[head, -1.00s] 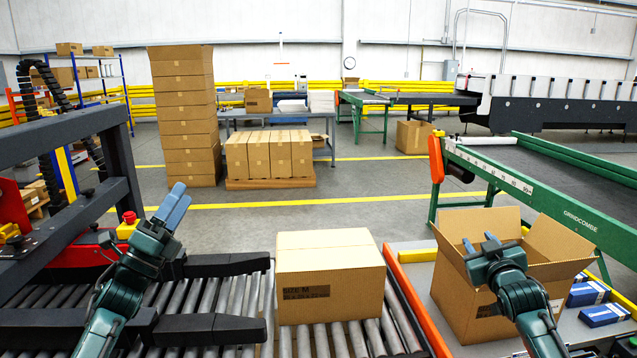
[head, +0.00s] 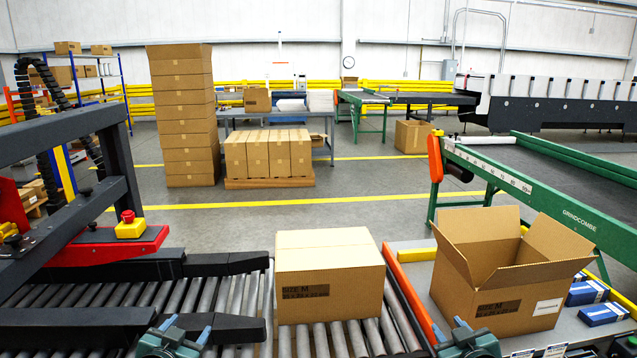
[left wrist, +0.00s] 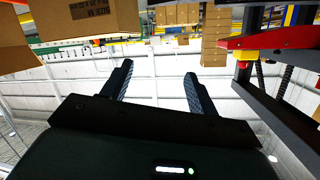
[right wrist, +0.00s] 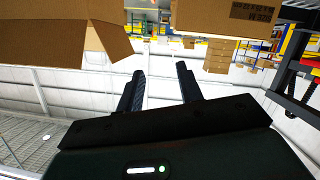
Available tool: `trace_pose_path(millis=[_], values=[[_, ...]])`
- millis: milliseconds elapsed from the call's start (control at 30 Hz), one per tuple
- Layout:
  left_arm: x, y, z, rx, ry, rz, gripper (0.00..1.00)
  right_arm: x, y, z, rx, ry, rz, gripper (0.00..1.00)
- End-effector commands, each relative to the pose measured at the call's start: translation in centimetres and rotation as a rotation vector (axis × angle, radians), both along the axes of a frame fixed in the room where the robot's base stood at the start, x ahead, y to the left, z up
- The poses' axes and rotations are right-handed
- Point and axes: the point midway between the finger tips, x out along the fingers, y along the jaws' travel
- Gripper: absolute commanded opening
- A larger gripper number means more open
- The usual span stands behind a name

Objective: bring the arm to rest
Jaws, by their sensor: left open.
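My left gripper (head: 186,330) is low at the bottom edge of the head view, in front of the roller conveyor. Its two fingers stand apart with nothing between them in the left wrist view (left wrist: 158,75). My right gripper (head: 450,330) is also low at the bottom edge, in front of the open carton. Its fingers are apart and empty in the right wrist view (right wrist: 160,75). Most of both arms is out of the head view.
A closed carton (head: 330,280) sits on the rollers (head: 225,300) between the grippers. An open carton (head: 500,300) stands on the bench at right, beside blue boxes (head: 603,314). A dark frame (head: 122,165) and a red arm with an emergency button (head: 130,226) are at left.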

Motion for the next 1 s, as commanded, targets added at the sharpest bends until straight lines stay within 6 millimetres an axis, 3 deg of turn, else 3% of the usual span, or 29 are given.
trace_pose_path(millis=[33, 200, 400, 500, 633, 867, 1000], values=[[-2.7, -1.6, -2.5, -0.016, 0.042, -0.023, 0.59, -2.7, 1.6, -2.5, 0.016, 0.042, 0.023, 0.36], [-12.7, -6.8, -8.8, -0.091, 0.175, -0.091, 0.59, -12.7, 6.8, -8.8, 0.092, 0.177, 0.091, 0.36], [-23.7, -11.2, -11.9, -0.191, 0.310, -0.130, 0.59, -23.7, 11.2, -11.9, 0.193, 0.312, 0.130, 0.36], [-27.2, -12.4, -12.1, -0.229, 0.353, -0.134, 0.59, -27.2, 12.4, -12.1, 0.230, 0.355, 0.134, 0.36], [-29.5, -13.2, -12.1, -0.253, 0.382, -0.135, 0.59, -29.5, 13.2, -12.1, 0.255, 0.384, 0.135, 0.36], [-29.9, -13.3, -12.1, -0.259, 0.388, -0.136, 0.59, -30.0, 13.3, -12.1, 0.260, 0.390, 0.136, 0.36], [-29.9, -13.3, -12.1, -0.258, 0.389, -0.136, 0.48, -29.9, 13.3, -12.1, 0.260, 0.390, 0.136, 0.36]])
